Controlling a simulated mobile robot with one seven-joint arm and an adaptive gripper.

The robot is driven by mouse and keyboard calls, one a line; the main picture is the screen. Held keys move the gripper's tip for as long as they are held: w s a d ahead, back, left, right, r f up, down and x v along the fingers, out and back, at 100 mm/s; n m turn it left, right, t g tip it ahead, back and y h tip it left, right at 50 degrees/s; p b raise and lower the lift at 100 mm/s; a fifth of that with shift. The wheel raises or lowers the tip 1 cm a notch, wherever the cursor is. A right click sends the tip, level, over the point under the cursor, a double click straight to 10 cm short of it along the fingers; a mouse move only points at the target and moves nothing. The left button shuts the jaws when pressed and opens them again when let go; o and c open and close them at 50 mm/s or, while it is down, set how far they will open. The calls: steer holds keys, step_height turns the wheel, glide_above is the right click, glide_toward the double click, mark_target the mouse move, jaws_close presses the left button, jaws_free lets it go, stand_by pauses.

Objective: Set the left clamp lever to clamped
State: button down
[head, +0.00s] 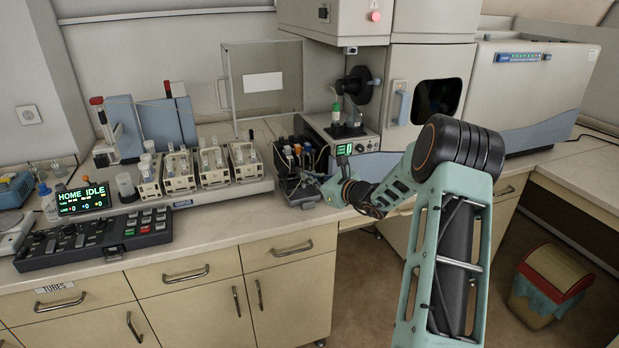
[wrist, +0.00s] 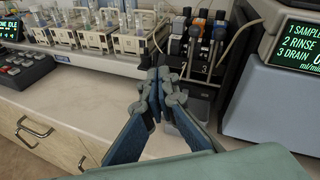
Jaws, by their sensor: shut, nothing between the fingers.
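The small pump block (head: 297,188) stands at the bench's front edge in the head view, with several dark upright levers or clips on top. It also shows in the wrist view (wrist: 203,88), with black, blue and orange-marked parts close together. The leftmost dark upright part (wrist: 178,46) looks like the left clamp lever, but its exact position is hard to tell. My gripper (wrist: 166,78) is shut and empty, its blue-grey fingertips together in front of the block's left side. The fingertips hide part of the block. Whether they touch it is unclear.
A rack row (head: 200,170) of several tube holders stands left of the pump. A display unit (wrist: 275,85) stands close on the right. Thin tubes arch around the pump. The white bench top (wrist: 110,98) in front is clear.

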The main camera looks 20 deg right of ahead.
steer(key=shift+w+r+g, duration=0.2)
steer(key=shift+r+g, duration=0.1)
steer(key=shift+r, duration=0.25)
steer(key=shift+g, duration=0.7)
steer(key=shift+w+r+p, duration=1)
steer(key=shift+w+p, duration=0.15)
steer(key=shift+w, duration=0.15)
steer(key=shift+w+r+p, duration=0.95)
steer(key=shift+w+p, duration=0.15)
steer(key=shift+w, duration=0.15)
steer(key=shift+f, duration=0.1)
steer(key=shift+r+p, duration=0.3)
steer(key=shift+r, duration=0.5)
